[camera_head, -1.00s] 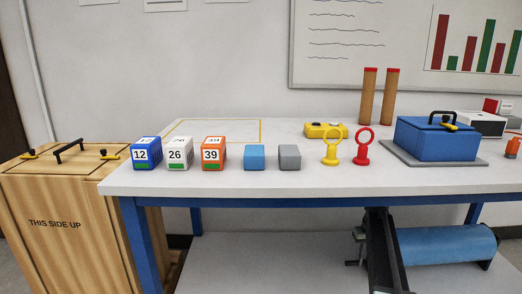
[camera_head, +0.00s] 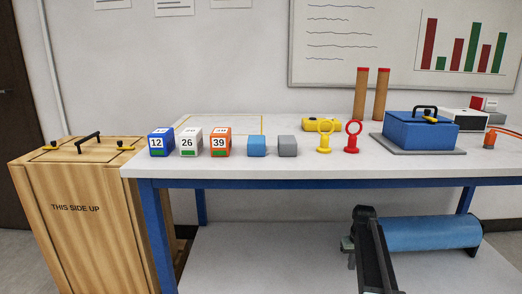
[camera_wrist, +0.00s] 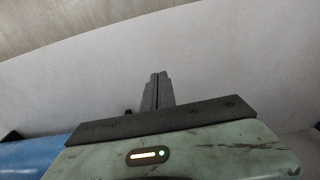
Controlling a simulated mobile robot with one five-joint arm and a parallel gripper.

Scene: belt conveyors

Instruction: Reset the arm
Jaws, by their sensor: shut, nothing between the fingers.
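My gripper (camera_wrist: 158,78) shows in the wrist view, its two grey fingers together with nothing between them. They point at a plain pale surface, and no task object is near them there. I cannot clearly make out the gripper in the head view. A dark link and a blue cylinder show low in front of the table in the head view; I cannot tell whether they are parts of my arm.
A white table (camera_head: 330,172) holds numbered blocks, a blue block (camera_head: 256,147), a grey block (camera_head: 287,147), yellow and red ring stands, and a blue lidded box (camera_head: 420,136). A wooden crate (camera_head: 80,220) stands at the left. The table's front middle is clear.

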